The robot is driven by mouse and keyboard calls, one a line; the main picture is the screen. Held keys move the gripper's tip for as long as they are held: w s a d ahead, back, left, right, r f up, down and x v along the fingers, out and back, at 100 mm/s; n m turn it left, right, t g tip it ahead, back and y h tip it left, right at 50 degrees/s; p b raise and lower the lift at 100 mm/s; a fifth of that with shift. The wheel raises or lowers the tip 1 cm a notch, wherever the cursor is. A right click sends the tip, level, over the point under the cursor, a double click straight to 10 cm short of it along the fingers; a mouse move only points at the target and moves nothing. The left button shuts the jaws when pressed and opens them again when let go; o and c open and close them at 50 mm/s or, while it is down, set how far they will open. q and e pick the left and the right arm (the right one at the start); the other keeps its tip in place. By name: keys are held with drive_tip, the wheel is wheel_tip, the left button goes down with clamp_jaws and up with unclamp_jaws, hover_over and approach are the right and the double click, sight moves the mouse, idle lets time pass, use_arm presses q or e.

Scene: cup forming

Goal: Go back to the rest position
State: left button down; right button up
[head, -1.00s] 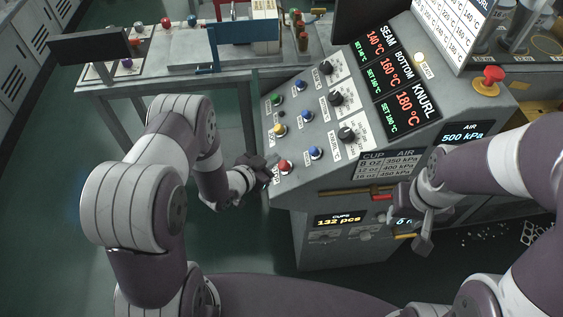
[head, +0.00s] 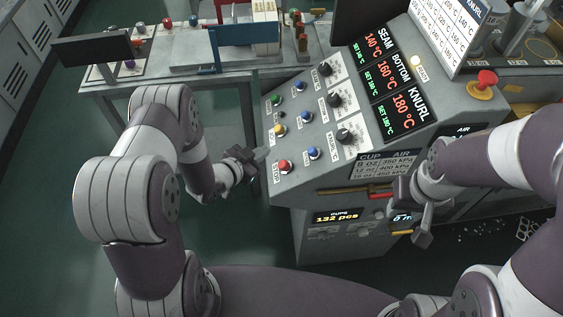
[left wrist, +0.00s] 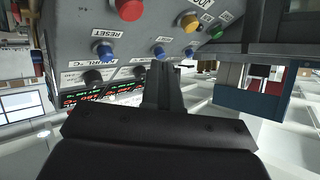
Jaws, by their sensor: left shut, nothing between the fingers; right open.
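My left gripper (head: 251,158) is shut and empty, just left of the control panel's lower left edge. In the left wrist view its shut fingers (left wrist: 165,88) point toward the panel's blue and red buttons. My right gripper (head: 420,215) is open, in front of the machine's lower front, near the red and yellow handles. The control panel (head: 300,180) carries a red button (head: 286,166), blue and yellow buttons, and black knobs. Its displays read 140, 160 and 180 °C. No object is in either gripper.
A grey side table (head: 110,85) with a blue-framed device (head: 214,52) stands behind my left arm. A red mushroom button (head: 487,78) is at the panel's right. The counter display (head: 336,217) is low on the machine front. Green floor is open at left.

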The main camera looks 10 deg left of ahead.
idle(0.5)
use_arm(q)
drive_tip(key=s+a+f+n+g+y, duration=0.45)
drive_tip(key=s+a+g, duration=0.25)
drive_tip(key=s, duration=0.2)
drive_tip(key=s+d+r+n+g+y+b, duration=0.1)
drive_tip(key=s+r, duration=0.3)
drive_tip(key=r, duration=0.4)
drive_tip(key=s+d+r+n+g+y+b, duration=0.1)
drive_tip(key=s+r, duration=0.3)
drive_tip(key=r, duration=0.5)
drive_tip(key=shift+s+d+n+g, duration=0.45)
drive_tip(key=shift+d+g, duration=0.25)
drive_tip(key=shift+d, duration=0.2)
